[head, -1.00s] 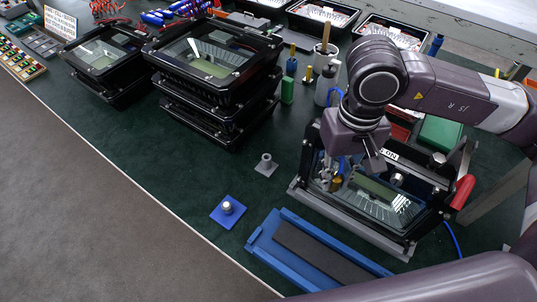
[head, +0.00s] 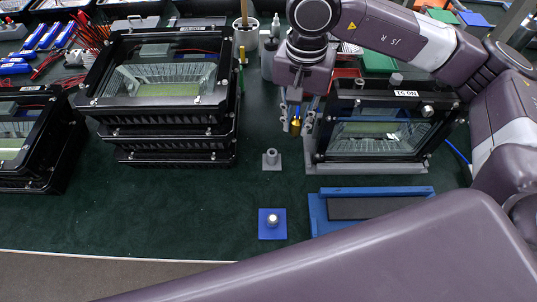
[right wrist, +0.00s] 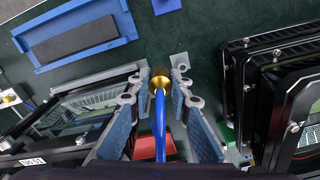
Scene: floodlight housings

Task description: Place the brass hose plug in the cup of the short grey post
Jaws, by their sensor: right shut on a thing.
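My right gripper (head: 297,118) points down beside the left edge of the framed floodlight housing. It is shut on the brass hose plug (head: 295,127). In the right wrist view the plug (right wrist: 160,78) sits between the two fingertips, with a blue hose (right wrist: 159,120) running back from it. The short grey post (head: 271,160) stands upright on a square grey base on the green table, left of and in front of the gripper. The plug is apart from the post. My left gripper is not in view.
The floodlight housing (head: 376,157) stands in a grey frame to the right. A blue tray (head: 318,212) and a blue square with a silver knob (head: 272,221) lie in front. Stacked black housings (head: 170,143) stand left. Green table around the post is clear.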

